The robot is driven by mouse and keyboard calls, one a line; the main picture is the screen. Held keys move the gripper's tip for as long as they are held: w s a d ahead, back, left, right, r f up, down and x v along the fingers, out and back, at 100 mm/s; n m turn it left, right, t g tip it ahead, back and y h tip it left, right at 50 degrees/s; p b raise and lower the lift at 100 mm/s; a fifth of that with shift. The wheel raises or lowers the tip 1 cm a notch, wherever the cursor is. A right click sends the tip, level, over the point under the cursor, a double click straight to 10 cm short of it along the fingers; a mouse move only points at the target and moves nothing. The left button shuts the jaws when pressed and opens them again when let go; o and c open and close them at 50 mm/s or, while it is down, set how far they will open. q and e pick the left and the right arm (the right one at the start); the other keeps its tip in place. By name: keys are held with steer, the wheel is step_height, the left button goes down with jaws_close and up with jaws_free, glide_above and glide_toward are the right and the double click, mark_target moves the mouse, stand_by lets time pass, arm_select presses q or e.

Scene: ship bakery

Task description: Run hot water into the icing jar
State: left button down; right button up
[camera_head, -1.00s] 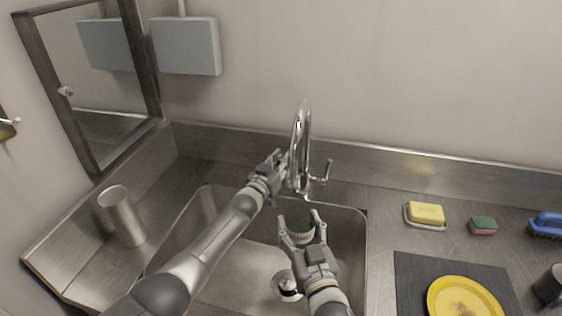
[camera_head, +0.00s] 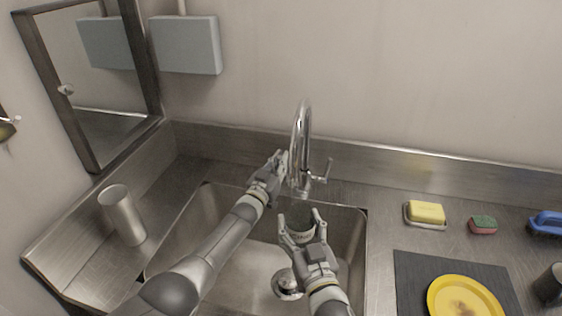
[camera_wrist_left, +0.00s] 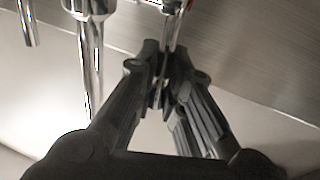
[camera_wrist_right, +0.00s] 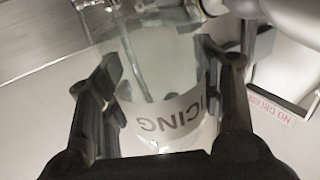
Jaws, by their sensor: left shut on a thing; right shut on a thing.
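The icing jar (camera_head: 303,222) is held upright over the sink, below the tap's spout (camera_head: 304,112). In the right wrist view the clear jar (camera_wrist_right: 165,70) shows a white label reading ICING, upside down in the picture. My right gripper (camera_head: 298,232) is shut around its sides. A thin grey streak runs down inside the jar from the tap side; I cannot tell surely whether it is water. My left gripper (camera_head: 277,162) is left of the tap, shut on a slim metal tap lever (camera_wrist_left: 172,30). A second lever (camera_head: 324,172) is free on the tap's right.
The steel sink (camera_head: 205,205) lies below both arms, with a drain (camera_head: 288,283). A metal cup (camera_head: 122,214) stands left. Right are a yellow sponge (camera_head: 426,212), a green-red sponge (camera_head: 483,225), a blue brush (camera_head: 546,224) and a yellow plate (camera_head: 440,298) on a dark mat (camera_head: 410,268).

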arm_select(q)
steer(key=c, duration=1.5)
jaws_free()
steer(key=shift+s+a, duration=0.1)
steer(key=v, duration=1.1)
steer(key=shift+s+a, duration=0.2)
steer(key=shift+s, duration=0.15)
steer(key=shift+f, duration=0.15)
